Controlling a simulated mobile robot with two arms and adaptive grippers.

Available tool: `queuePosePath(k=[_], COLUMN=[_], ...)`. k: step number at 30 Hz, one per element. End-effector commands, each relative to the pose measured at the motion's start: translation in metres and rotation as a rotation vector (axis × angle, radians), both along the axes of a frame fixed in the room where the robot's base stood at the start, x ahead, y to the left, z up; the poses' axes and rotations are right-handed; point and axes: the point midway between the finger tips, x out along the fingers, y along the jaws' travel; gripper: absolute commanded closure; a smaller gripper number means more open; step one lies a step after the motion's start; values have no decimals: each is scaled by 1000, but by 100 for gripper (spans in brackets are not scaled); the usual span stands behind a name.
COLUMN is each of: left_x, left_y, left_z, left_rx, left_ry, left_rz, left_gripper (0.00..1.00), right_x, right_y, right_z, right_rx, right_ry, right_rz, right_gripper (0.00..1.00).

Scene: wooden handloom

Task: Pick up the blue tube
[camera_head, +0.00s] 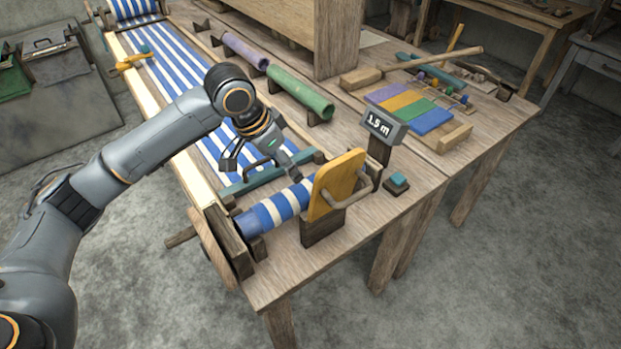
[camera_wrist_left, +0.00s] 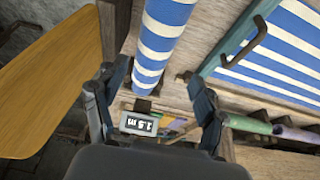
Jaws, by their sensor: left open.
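A roll wound with blue-and-white striped cloth (camera_head: 283,204) lies across the front of the loom, with a plain blue end at its left. It also shows in the left wrist view, upper middle (camera_wrist_left: 160,40). No separate plain blue tube is clearly visible. A purple tube (camera_head: 245,50) and a green tube (camera_head: 300,92) rest on cradles on the table; they also show small at the lower right of the wrist view. My left gripper (camera_head: 268,160) is open and empty, above the striped cloth behind the roll. The roll shows between its fingers (camera_wrist_left: 152,85). My right gripper is not visible.
A teal bar with a handle (camera_head: 243,186) crosses the cloth behind the roll. An orange plate with a handle (camera_head: 335,187) stands at the roll's right end. A "1.5 m" display (camera_head: 385,125) and a teal button (camera_head: 398,181) are further right. Coloured slabs (camera_head: 408,110) lie beyond.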

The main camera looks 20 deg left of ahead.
Motion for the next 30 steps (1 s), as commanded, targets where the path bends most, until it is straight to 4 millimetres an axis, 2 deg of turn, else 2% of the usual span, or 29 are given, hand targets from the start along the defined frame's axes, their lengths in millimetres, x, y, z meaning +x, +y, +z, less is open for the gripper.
queuePosePath(k=[3, 9, 12, 16, 21, 23, 27, 30], left_x=[4, 15, 20, 24, 27, 30, 36, 39], left_y=[-4, -14, -17, -20, -23, -26, -30, -32], left_z=[-15, -52, -66, -76, -90, -98, -117, -124], left_rx=[0, -1, 0, 0, 0, 0, 1, 0], left_ry=[5, 6, 3, 1, 4, 5, 2, 1], left_rz=[-2, -1, -1, -1, -1, 0, -1, -1], left_gripper=[29, 29, 29, 29, 29, 29, 29, 29], right_x=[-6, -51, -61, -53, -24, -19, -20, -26], right_y=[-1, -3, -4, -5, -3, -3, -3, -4], right_z=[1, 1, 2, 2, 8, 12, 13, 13], right_rx=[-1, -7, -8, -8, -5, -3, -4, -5], right_ry=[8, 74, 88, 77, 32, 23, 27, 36], right_rz=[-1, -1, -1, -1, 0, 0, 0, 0], right_gripper=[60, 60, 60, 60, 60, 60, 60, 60])
